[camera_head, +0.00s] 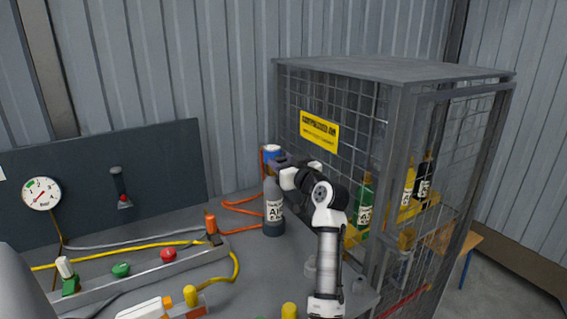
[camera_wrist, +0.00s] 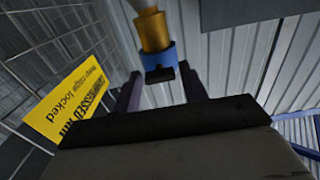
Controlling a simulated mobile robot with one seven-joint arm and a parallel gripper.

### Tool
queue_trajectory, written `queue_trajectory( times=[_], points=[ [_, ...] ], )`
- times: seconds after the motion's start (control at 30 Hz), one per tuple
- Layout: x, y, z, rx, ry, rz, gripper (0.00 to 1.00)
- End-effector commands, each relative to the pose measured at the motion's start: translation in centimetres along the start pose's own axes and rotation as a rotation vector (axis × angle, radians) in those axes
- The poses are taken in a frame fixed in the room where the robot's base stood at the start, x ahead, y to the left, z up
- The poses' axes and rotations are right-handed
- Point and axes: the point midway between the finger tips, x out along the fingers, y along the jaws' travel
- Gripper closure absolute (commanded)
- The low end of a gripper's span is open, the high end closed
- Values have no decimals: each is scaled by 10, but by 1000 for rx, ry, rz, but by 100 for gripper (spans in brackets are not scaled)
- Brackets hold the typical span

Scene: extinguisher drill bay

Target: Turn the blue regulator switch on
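The blue regulator switch (camera_head: 272,151) is at the top of a grey gas bottle (camera_head: 273,207) standing on the bench. In the wrist view the blue switch (camera_wrist: 158,56) sits on a brass fitting (camera_wrist: 153,30), with a dark tab facing my gripper. My gripper (camera_head: 276,162) is right beside the switch in the head view and partly covers the bottle top.
A mesh cage (camera_head: 385,75) with a yellow sign (camera_head: 319,129) and several bottles stands close to the right of my arm. An orange hose (camera_head: 238,207) runs left of the grey bottle. A rail (camera_head: 150,268) with coloured knobs lies at the front left.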

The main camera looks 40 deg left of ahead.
Motion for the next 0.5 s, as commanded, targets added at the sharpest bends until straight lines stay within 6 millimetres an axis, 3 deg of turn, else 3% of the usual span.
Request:
queue_trajectory(
  times=[0.03,0.23,0.5],
  points=[
    [0,0,0,0,0,0,64],
    [0,0,0,0,0,0,90],
    [-1,1,2,-27,0,1,91]
  ],
)
